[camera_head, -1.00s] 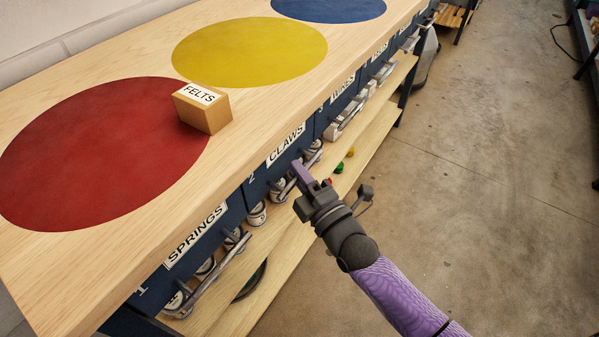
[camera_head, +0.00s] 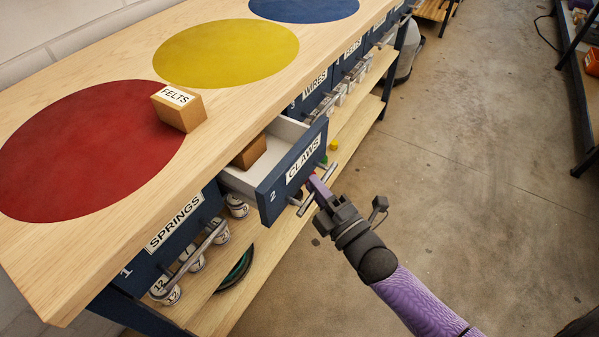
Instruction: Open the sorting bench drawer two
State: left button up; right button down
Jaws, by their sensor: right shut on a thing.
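The sorting bench (camera_head: 75,271) has a row of dark blue drawers under its wooden top. Drawer two (camera_head: 271,201), labelled CLAWS and marked 2, stands pulled out from the bench. Its pale inside shows, with a brown block (camera_head: 250,151) in it, partly hidden by the bench top. My right gripper (camera_head: 318,188) is at the drawer's front and shut on its metal bar handle (camera_head: 305,203). The fingers partly hide the handle. My left gripper is not in view.
Drawer one (camera_head: 178,237), labelled SPRINGS, and the WIRES drawer (camera_head: 314,84) are shut. A FELTS block (camera_head: 179,108) sits on the bench top at the edge of the red circle (camera_head: 90,150). Cans (camera_head: 165,292) stand on the lower shelf.

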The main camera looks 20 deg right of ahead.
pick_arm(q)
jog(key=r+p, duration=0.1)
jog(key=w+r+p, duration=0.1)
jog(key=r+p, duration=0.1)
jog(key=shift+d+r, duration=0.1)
pick_arm(e)
jog(key=s+d, duration=0.8)
jog(key=s, duration=0.2)
jog(key=shift+s+d, duration=0.15)
jog(key=shift+s, duration=0.25)
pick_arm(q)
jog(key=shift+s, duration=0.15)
pick_arm(e)
jog(key=c, duration=0.6)
grip_release()
jog(key=shift+c, duration=0.2)
